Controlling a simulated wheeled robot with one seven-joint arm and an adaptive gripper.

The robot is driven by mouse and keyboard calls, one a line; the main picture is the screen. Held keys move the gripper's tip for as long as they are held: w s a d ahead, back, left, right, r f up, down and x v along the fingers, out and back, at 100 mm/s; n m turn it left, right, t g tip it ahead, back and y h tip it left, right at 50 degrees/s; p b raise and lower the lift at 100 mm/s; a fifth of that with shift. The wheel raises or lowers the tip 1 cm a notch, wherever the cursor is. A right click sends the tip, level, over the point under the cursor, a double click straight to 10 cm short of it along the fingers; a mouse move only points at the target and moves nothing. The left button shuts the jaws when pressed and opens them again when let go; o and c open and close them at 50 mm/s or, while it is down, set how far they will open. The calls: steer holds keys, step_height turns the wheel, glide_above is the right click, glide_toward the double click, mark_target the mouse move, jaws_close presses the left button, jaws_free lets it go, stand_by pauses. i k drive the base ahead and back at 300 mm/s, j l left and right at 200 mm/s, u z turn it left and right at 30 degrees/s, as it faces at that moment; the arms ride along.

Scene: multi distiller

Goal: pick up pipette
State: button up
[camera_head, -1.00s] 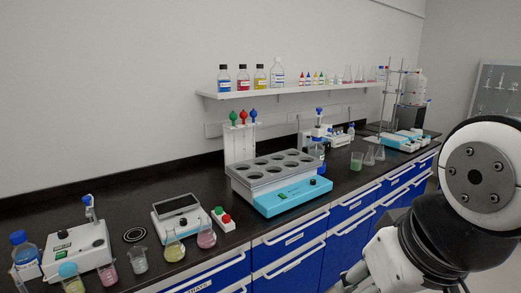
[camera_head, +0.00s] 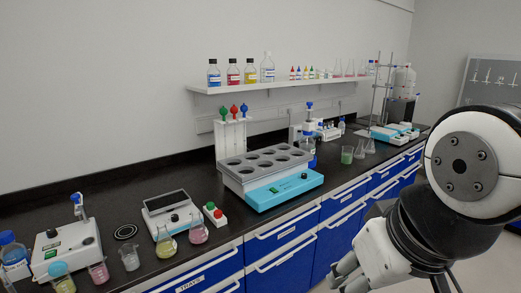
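Pipettes with green, red and blue bulbs hang in a white stand (camera_head: 231,140) behind the water bath; the green-bulbed pipette (camera_head: 222,111) is at the left, the red-bulbed pipette (camera_head: 234,110) in the middle and the blue-bulbed pipette (camera_head: 244,108) at the right. Their lower parts are hidden or too small to make out. My gripper (camera_head: 343,273) is at the lower right, in front of the blue cabinets and well apart from the stand. Its grey fingers show partly, and their opening cannot be made out.
A water bath (camera_head: 285,193) with several round openings stands in front of the pipette stand. A balance (camera_head: 172,215), flasks and a red-and-green-topped block (camera_head: 214,214) stand to its left. A wall shelf (camera_head: 215,89) with bottles hangs above. Bare black bench (camera_head: 120,195) shows at the left.

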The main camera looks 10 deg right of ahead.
mark_target(243, 109)
steer(key=i+l+u, duration=0.45)
steer(key=i+l, duration=0.7)
steer(key=l, duration=0.15)
